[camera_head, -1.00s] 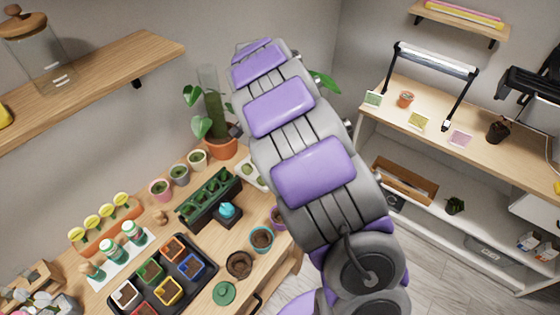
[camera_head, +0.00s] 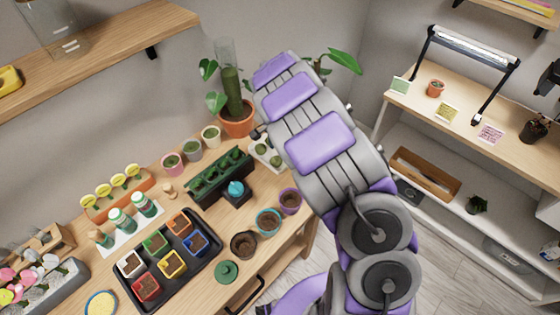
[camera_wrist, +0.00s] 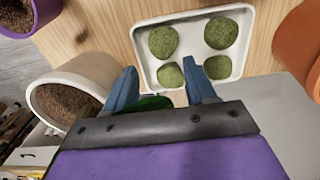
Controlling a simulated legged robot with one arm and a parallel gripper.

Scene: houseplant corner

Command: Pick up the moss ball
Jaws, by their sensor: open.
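Several round green moss balls lie on a white tray (camera_wrist: 265,38); one moss ball (camera_wrist: 170,75) is nearest my gripper. My gripper (camera_wrist: 160,76) is open and empty, with its blue fingertips at the tray's near edge, on either side of that ball in the picture. I cannot tell the height gap. In the head view the tray (camera_head: 278,168) stands at the table's back right, with a moss ball (camera_head: 262,149) showing. My arm hides part of the tray and the gripper there.
A white pot of soil (camera_wrist: 75,93) stands left of my gripper, and a terracotta pot (camera_wrist: 302,45) is at the right. In the head view a dark green planter (camera_head: 220,175), a purple pot (camera_head: 290,201) and a potted climbing plant (camera_head: 236,118) stand near the tray.

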